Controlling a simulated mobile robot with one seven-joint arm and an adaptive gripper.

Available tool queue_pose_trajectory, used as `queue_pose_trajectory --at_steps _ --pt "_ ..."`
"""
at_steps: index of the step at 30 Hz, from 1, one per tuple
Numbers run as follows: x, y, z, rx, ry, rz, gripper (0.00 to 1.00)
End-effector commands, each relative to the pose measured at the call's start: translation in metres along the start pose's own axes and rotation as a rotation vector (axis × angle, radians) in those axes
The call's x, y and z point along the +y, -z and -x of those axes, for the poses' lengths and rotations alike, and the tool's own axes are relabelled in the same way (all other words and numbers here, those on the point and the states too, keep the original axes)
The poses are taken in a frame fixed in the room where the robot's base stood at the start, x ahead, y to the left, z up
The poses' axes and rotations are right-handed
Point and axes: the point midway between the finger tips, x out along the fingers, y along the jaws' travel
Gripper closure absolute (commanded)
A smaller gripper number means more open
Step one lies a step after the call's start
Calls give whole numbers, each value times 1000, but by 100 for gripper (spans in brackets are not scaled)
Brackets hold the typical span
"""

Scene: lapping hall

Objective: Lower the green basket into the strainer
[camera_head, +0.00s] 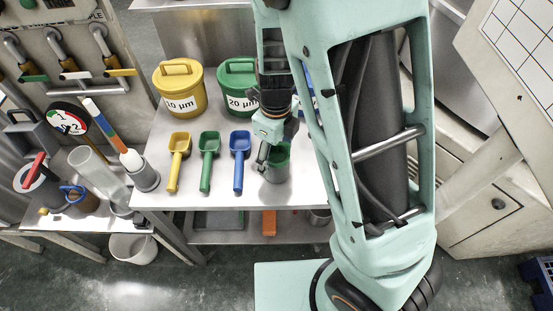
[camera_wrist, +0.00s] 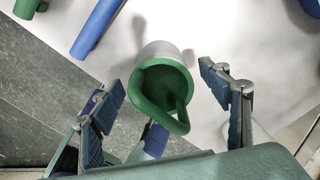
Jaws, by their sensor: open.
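The green basket (camera_head: 281,153) has a round rim and an arched handle. It sits in a grey cylindrical cup, which looks like the strainer (camera_head: 276,174), on the front part of the steel table. In the wrist view the basket (camera_wrist: 158,84) shows its dark green inside, with the handle arching toward the camera and the pale grey cup wall (camera_wrist: 160,49) around it. My gripper (camera_wrist: 160,80) is open, with one finger on each side of the basket, apparently touching neither. In the head view my gripper (camera_head: 275,142) partly hides the basket. How deep the basket sits is unclear.
Yellow (camera_head: 179,167), green (camera_head: 208,160) and blue (camera_head: 239,159) scoops lie left of the cup. A yellow tub (camera_head: 180,104) and a green tub (camera_head: 235,102) stand behind. A clear cylinder (camera_head: 92,171) and a blue-handled mug (camera_head: 79,201) are on the left bench. The table's front edge is close.

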Motion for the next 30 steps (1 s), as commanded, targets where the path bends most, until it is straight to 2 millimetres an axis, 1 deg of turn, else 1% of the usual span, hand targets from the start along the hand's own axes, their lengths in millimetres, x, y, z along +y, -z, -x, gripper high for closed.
queue_pose_trajectory --at_steps 1,5,8,14,27,30 --pt "0 3 -11 4 -3 -2 30" --pt "0 2 -25 3 -2 -1 30" --pt "-1 2 -29 1 0 0 30" --pt "-1 2 -28 0 0 1 30" --pt "0 1 -28 1 0 1 78" --pt "-1 1 -28 0 1 1 78"
